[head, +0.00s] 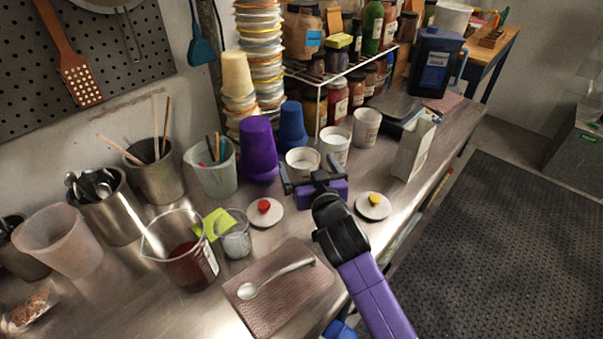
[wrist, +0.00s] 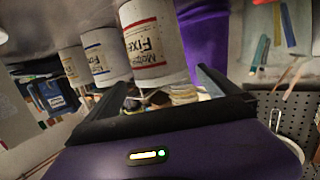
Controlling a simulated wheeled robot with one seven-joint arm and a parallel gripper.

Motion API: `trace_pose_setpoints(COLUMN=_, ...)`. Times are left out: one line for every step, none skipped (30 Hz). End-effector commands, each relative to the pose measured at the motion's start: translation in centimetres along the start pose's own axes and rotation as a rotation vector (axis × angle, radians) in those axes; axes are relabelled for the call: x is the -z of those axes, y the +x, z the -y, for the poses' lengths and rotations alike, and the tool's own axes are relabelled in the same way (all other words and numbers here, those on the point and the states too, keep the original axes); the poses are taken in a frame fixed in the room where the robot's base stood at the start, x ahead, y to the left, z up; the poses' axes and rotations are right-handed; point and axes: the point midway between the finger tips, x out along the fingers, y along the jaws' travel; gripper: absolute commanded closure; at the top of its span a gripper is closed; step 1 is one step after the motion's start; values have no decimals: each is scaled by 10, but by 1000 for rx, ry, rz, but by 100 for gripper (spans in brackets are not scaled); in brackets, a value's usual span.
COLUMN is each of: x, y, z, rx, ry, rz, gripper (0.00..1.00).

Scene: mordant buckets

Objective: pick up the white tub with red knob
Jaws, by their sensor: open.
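The nearest white tub (head: 302,155) stands open at the back of the metal counter, and its rim shows. In the wrist view a white tub (wrist: 153,48) with a red-edged label is close ahead of the fingers. A flat white lid with a red knob (head: 264,208) lies apart on the counter, left of my gripper. My gripper (head: 309,170) is open and empty, its fingers spread on the near side of the nearest tub. In the wrist view the fingers (wrist: 158,88) are apart below the tub in the picture. Contact cannot be told.
Two more white tubs (head: 335,145) (head: 366,127) stand to the right. A purple bucket (head: 258,150) is close on the left. A lid with a yellow knob (head: 374,206) lies right of my gripper. A spoon (head: 275,280) rests on a brown mat (head: 262,318) in front.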

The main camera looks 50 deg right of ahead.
Motion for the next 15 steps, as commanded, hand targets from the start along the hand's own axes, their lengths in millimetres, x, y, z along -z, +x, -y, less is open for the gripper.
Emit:
trace_pose_setpoints(x=2, y=6, z=0, rx=-1, ry=1, rz=-1, gripper=0)
trace_pose_setpoints(x=2, y=10, z=0, rx=-1, ry=1, rz=-1, gripper=0)
trace_pose_setpoints(x=2, y=14, z=0, rx=-1, ry=2, rz=0, gripper=0)
trace_pose_setpoints(x=1, y=16, z=0, rx=-1, ry=2, rz=0, gripper=0)
trace_pose_setpoints(x=2, y=19, z=0, rx=-1, ry=2, rz=0, gripper=0)
trace_pose_setpoints(x=2, y=22, z=0, rx=0, ry=2, rz=-1, gripper=0)
trace_pose_setpoints(x=2, y=25, z=1, rx=0, ry=2, rz=-1, gripper=0)
trace_pose_setpoints(x=2, y=28, z=1, rx=0, ry=2, rz=-1, gripper=0)
trace_pose_setpoints(x=2, y=34, z=1, rx=-1, ry=1, rz=0, gripper=0)
trace_pose_setpoints(x=3, y=38, z=2, rx=-1, ry=2, rz=-1, gripper=0)
trace_pose_setpoints(x=2, y=43, z=2, rx=0, ry=1, rz=-1, gripper=0)
trace_pose_setpoints(x=2, y=48, z=3, rx=0, ry=1, rz=0, gripper=0)
trace_pose_setpoints(x=2, y=52, z=3, rx=-1, ry=1, rz=-1, gripper=0)
trace_pose_setpoints(x=1, y=56, z=3, rx=0, ry=1, rz=-1, gripper=0)
trace_pose_setpoints(x=1, y=60, z=3, rx=0, ry=1, rz=-1, gripper=0)
